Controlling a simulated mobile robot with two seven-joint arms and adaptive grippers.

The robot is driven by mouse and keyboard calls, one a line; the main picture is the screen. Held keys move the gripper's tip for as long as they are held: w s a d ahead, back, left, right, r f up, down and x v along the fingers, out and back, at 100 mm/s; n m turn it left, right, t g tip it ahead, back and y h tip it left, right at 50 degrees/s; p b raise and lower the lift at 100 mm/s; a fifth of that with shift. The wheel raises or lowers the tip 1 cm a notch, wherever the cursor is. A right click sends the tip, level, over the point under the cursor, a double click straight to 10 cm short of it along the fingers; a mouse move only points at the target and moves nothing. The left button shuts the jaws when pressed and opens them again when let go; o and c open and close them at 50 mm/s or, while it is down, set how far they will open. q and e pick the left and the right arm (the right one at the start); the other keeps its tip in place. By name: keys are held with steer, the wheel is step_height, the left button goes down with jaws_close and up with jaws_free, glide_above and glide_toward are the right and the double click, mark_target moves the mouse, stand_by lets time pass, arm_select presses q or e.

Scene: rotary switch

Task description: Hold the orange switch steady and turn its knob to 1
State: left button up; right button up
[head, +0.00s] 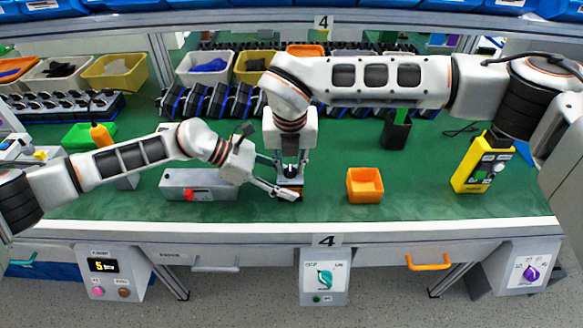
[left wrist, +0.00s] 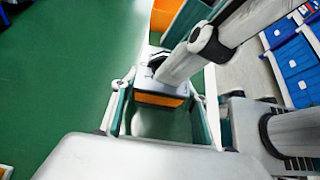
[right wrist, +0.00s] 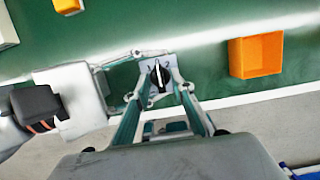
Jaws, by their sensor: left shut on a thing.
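The orange switch (left wrist: 160,98) has an orange body and a grey top plate with a black knob (right wrist: 158,75). It is small and mostly hidden by the grippers in the head view. My left gripper (left wrist: 158,108) is shut on the switch body, one finger on each side. In the right wrist view the knob's pointer is near vertical, between the plate's markings; a "2" shows right of it. My right gripper (right wrist: 157,92) points down over the switch with its fingertips apart on either side of the knob. I cannot tell whether they touch it.
An orange open box (head: 365,185) stands right of the switch. A yellow device (head: 482,163) stands at the right. The table's front edge is close; green mat between the orange box and yellow device is free.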

jaws_close()
steer(key=n+y, duration=0.1)
steer(key=n, duration=0.3)
steer(key=shift+n, duration=0.3)
arm_select(q)
steer(key=shift+d, duration=0.1)
arm_select(e)
steer(key=n+y, duration=0.1)
steer(key=n, duration=0.3)
steer(key=shift+s+a+g, duration=0.1)
steer(key=shift+g, duration=0.3)
jaws_free()
steer(key=shift+r, duration=0.1)
